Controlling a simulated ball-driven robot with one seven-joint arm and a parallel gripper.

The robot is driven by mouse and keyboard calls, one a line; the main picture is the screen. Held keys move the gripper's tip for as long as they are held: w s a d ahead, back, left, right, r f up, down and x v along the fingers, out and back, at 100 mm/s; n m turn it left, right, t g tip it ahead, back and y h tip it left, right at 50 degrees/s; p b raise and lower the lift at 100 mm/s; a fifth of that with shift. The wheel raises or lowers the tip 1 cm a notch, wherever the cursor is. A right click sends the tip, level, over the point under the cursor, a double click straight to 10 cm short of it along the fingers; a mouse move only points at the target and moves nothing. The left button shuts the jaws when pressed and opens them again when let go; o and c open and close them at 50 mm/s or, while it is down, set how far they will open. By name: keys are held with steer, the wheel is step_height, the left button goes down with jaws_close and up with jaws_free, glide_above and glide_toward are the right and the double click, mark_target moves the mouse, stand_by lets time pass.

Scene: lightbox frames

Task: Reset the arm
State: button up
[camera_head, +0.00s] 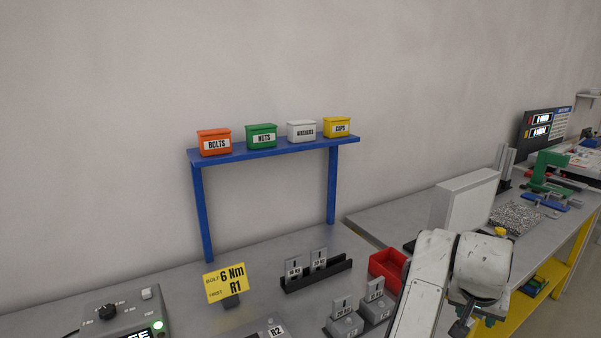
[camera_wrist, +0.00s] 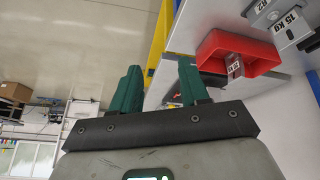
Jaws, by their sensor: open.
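My gripper (camera_wrist: 160,82) shows in the wrist view with its two green fingers spread apart and nothing between them. In the head view my white arm reaches in from the lower right, and the fingers are mostly hidden at its lower end. The arm stands in front of the bench's right part. The red bin (camera_head: 385,266) is just left of the arm in the head view. In the wrist view the red bin (camera_wrist: 212,52) lies to the upper right of the fingers, apart from them, with a labelled grey piece in it.
A blue shelf (camera_head: 270,149) carries orange, green, white and yellow boxes. A yellow sign (camera_head: 226,283), a black rack (camera_head: 318,277) with grey tagged plates and a control box (camera_head: 122,318) stand on the bench. A white panel (camera_head: 465,205) stands behind my arm. Open floor (camera_wrist: 90,30) shows left of the gripper.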

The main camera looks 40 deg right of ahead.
steer(key=w+a+f+n+t, duration=0.2)
steer(key=w+a+f+n, duration=0.3)
steer(key=a+f+n, duration=0.6)
steer(key=s+a+f+n+y, duration=0.2)
steer(key=a+f, duration=0.3)
steer(key=a, duration=0.5)
steer(key=s+a+f+n+y, duration=0.2)
steer(key=s+a+f, duration=0.3)
steer(key=a, duration=0.4)
steer(key=shift+a+f+g+y+b, duration=0.25)
steer(key=shift+a+g+y+b, duration=0.15)
steer(key=shift+y, duration=0.3)
steer(key=shift+c, duration=0.4)
